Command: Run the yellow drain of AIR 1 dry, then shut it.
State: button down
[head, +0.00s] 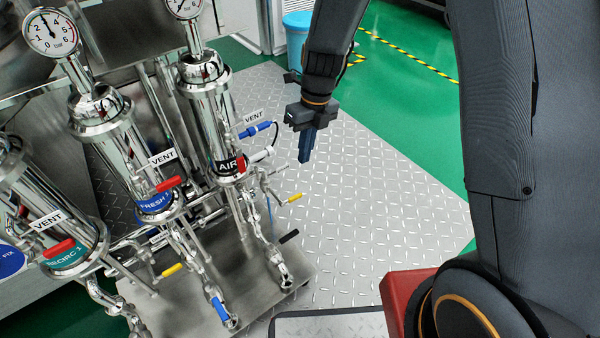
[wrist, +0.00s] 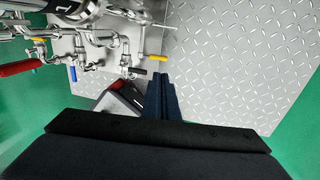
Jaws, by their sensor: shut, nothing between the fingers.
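The AIR filter housing (head: 213,125) is a shiny upright steel cylinder with a black AIR label (head: 229,165), partly cut off by glare and fittings. Its small yellow drain handle (head: 294,198) sticks out to the right on a thin pipe low beside the housing. In the wrist view the yellow handle (wrist: 156,58) lies just beyond the fingertips. My gripper (head: 305,160) hangs pointing down, above and slightly right of the yellow handle, apart from it. Its dark blue fingers (wrist: 161,78) are shut together and empty. I see no fluid running from the drain.
A blue vent handle (head: 255,131) and a black lower handle (head: 289,236) sit near the drain. FRESH (head: 155,203) and RECIRC (head: 68,257) housings stand left, with red handles. A red-and-black body (head: 397,290) is in front. Diamond plate (head: 365,180) is clear to the right.

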aim_at(296, 195)
jog(key=f+b, duration=0.2)
jog(key=f, duration=0.2)
jog(key=s+a+f+b, duration=0.1)
jog(key=f, duration=0.4)
jog(key=a+f+b, duration=0.1)
jog(key=f+b, duration=0.1)
jog(key=f, duration=0.2)
jog(key=shift+s+f+b, duration=0.15)
jog(key=shift+f+b, duration=0.05)
jog(key=shift+b, duration=0.15)
